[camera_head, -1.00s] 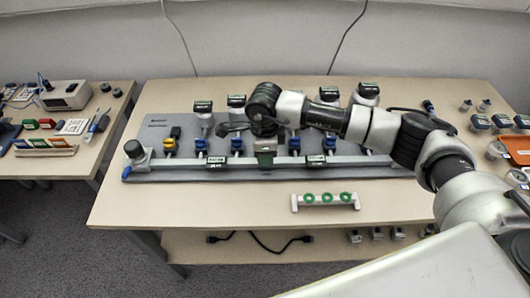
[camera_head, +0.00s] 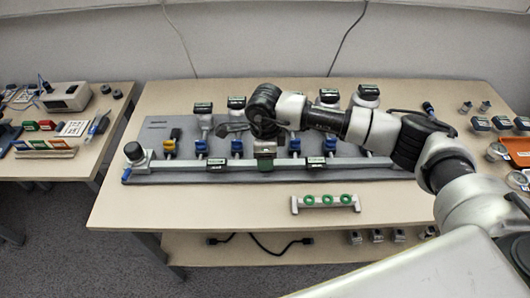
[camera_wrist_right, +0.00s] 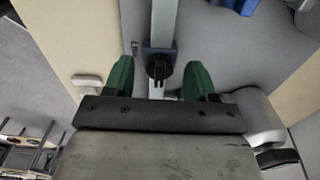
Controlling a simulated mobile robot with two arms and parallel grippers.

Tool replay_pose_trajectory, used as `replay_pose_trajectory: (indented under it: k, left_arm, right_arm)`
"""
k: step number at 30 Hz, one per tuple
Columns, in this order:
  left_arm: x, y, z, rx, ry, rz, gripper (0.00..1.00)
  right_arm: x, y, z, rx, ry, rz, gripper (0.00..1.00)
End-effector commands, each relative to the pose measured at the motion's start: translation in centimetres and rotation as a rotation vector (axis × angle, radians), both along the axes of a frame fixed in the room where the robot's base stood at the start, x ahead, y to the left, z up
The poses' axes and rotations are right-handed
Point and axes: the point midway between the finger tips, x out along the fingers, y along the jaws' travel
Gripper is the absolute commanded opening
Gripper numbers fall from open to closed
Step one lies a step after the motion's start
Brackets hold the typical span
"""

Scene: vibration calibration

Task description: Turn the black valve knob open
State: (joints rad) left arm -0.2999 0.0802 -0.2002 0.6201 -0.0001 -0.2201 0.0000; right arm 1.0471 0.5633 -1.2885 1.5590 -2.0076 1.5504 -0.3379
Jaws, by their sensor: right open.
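The black valve knob (camera_wrist_right: 158,67) shows in the right wrist view, on a dark blue-grey valve body across a pale pipe. My right gripper (camera_wrist_right: 159,75) is open, its two green fingers on either side of the knob with a gap on each side. I cannot tell whether the fingertips are level with the knob in depth. In the head view my right gripper (camera_head: 264,162) points down over the middle of the grey valve board (camera_head: 158,132), and my wrist hides the knob there. My left gripper is not in view.
Several blue valves, including one left of my gripper (camera_head: 237,146), and labelled gauges (camera_head: 203,107) stand close around it. A long pale pipe (camera_head: 180,163) runs along the board's front. A white rack with green rings (camera_head: 326,200) sits in front. The table's front left (camera_head: 200,205) is clear.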

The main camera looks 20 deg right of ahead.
Motion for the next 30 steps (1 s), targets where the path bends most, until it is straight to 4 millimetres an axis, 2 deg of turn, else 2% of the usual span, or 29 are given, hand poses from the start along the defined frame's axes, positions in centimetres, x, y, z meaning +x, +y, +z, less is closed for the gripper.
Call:
replay_pose_trajectory:
  k: [5,12,18,24,30]
  left_arm:
    - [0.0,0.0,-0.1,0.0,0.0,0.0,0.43]
    - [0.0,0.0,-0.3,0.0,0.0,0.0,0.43]
    - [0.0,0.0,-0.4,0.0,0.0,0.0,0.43]
    - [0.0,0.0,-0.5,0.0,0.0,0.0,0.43]
    - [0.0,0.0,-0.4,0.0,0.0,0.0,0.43]
  right_arm:
    - [0.1,0.0,1.5,0.001,-0.002,0.001,0.56]
    - [0.1,0.0,6.3,0.001,-0.006,0.001,0.56]
    - [0.1,0.0,9.6,0.001,-0.003,0.0,0.56]
    - [0.0,0.0,10.8,0.0,-0.001,-0.001,0.56]
    - [0.0,0.0,10.8,0.0,0.0,-0.001,0.56]
